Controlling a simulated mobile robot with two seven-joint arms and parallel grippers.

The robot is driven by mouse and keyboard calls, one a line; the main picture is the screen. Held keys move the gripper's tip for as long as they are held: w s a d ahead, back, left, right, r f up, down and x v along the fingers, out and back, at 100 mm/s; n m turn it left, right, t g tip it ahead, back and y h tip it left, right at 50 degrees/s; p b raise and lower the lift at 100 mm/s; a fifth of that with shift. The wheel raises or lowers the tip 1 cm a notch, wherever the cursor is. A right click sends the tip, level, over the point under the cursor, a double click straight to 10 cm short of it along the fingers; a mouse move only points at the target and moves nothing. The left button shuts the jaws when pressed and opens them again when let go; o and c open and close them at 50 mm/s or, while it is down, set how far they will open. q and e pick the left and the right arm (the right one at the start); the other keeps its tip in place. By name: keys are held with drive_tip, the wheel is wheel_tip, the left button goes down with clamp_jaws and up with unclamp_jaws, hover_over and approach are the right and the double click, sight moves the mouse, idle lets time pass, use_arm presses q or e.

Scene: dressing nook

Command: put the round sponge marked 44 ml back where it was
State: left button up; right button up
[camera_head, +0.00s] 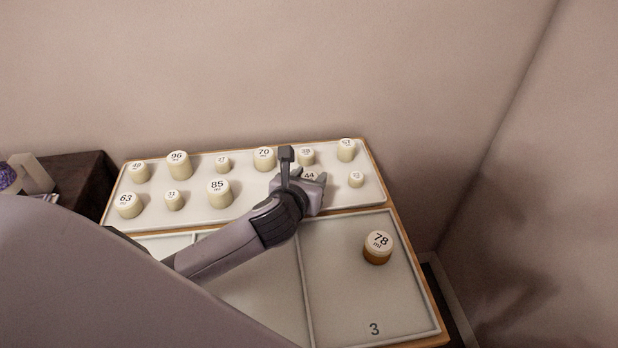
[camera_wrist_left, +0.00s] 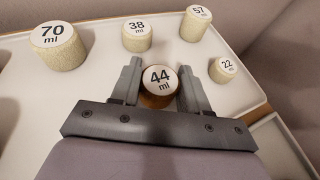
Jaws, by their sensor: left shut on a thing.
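The round sponge marked 44 ml (camera_wrist_left: 159,78) has a white top and a brown side. My left gripper (camera_wrist_left: 161,88) is shut on it, one finger on each side. In the head view the top of the 44 ml sponge (camera_head: 309,175) shows between the fingers of the left gripper (camera_head: 311,181), over the front row of the white tray (camera_head: 262,205). I cannot tell whether its base touches the tray. The 22 ml sponge (camera_wrist_left: 222,70) is to its right, and the 38 ml sponge (camera_wrist_left: 137,36) is behind it. My right gripper is not in view.
Several cream sponges stand on the tray, including 70 ml (camera_head: 264,160), 85 ml (camera_head: 219,193) and 57 ml (camera_head: 346,150). The brown-sided 78 ml one (camera_head: 377,248) stands in the compartment marked 3 (camera_head: 345,300), otherwise clear. Walls rise behind and right.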

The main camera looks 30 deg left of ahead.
use_arm(q)
drive_tip(key=o, duration=1)
drive_tip(key=shift+f, duration=0.15)
drive_tip(key=shift+o, duration=0.2)
drive_tip(key=p+v, duration=0.1)
drive_tip(key=v, duration=1.1)
drive_tip(key=shift+r+p, duration=0.2)
drive_tip(key=shift+p, duration=0.1)
drive_tip(key=shift+s, duration=0.1)
